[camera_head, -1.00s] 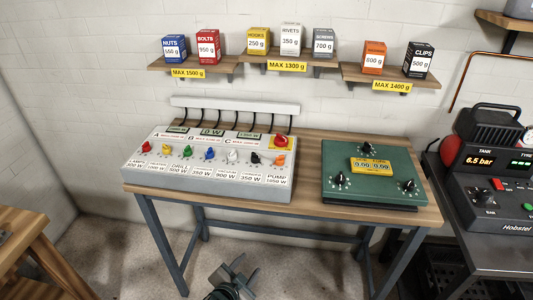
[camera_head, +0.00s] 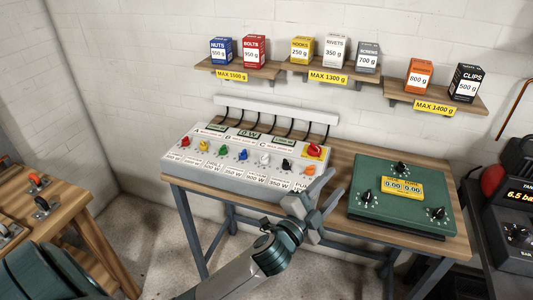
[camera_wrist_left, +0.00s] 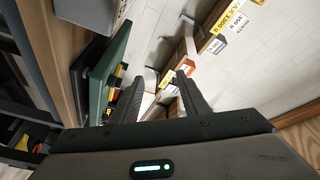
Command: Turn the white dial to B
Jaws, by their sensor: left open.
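The white dial (camera_head: 264,158) sits in the row of coloured dials on the sloped grey control panel (camera_head: 190,160), between a blue dial (camera_head: 243,154) and a black dial (camera_head: 287,164). Its pointing direction is too small to read. Letters A, B and C stand along the panel above the dials. My left gripper (camera_head: 322,188) is open and empty, in front of the panel's right end near the orange dial (camera_head: 309,171), right of the white dial. In the left wrist view its two fingers (camera_wrist_left: 158,100) are apart with nothing between them. My right gripper is not in view.
A green box with black knobs (camera_head: 365,215) lies on the wooden table (camera_head: 345,160) to the right of the panel. Shelves with small boxes (camera_head: 335,50) hang on the wall above. Another wooden bench (camera_head: 75,215) is at left.

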